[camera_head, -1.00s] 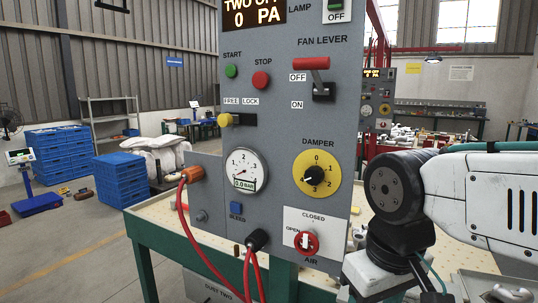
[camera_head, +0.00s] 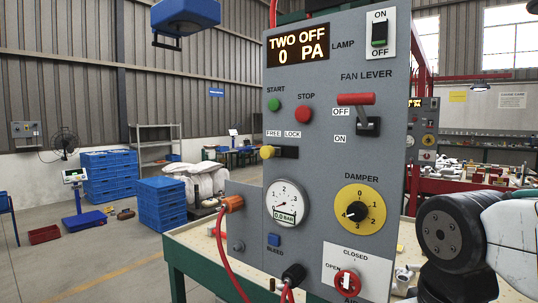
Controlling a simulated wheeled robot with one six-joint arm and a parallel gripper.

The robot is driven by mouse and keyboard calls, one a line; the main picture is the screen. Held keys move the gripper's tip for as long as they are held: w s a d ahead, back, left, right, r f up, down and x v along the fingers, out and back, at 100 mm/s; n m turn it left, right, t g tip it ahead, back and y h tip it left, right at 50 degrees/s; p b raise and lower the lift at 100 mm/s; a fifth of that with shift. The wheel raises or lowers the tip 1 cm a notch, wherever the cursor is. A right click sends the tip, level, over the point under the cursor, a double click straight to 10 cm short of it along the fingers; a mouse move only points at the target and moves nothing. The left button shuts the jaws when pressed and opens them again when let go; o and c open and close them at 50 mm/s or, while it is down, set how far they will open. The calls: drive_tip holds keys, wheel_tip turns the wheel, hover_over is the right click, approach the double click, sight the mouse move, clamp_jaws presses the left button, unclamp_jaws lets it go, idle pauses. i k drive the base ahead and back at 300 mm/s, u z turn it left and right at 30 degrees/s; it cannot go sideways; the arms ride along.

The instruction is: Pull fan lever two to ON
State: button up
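The fan lever (camera_head: 356,99) has a red handle and sits on the grey control panel (camera_head: 330,150). Its handle is at the upper end of its black slot, level with the OFF label (camera_head: 341,112); the ON label (camera_head: 340,139) is below. The display (camera_head: 298,45) above reads TWO OFF and 0 PA. My arm's black joint and white link show at the lower right, to the right of the panel. My gripper is out of view, and nothing of mine is seen touching the lever.
The panel also carries a lamp switch (camera_head: 379,34), start button (camera_head: 274,105), stop button (camera_head: 304,116), yellow lock knob (camera_head: 267,152), gauge (camera_head: 287,204), damper dial (camera_head: 360,208) and red air valve (camera_head: 347,282). A similar panel (camera_head: 422,130) stands behind. Blue crates (camera_head: 160,204) stand left.

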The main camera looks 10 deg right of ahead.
sight(358, 99)
drive_tip(key=u, duration=0.95)
drive_tip(key=k, duration=0.7)
drive_tip(key=z, duration=0.75)
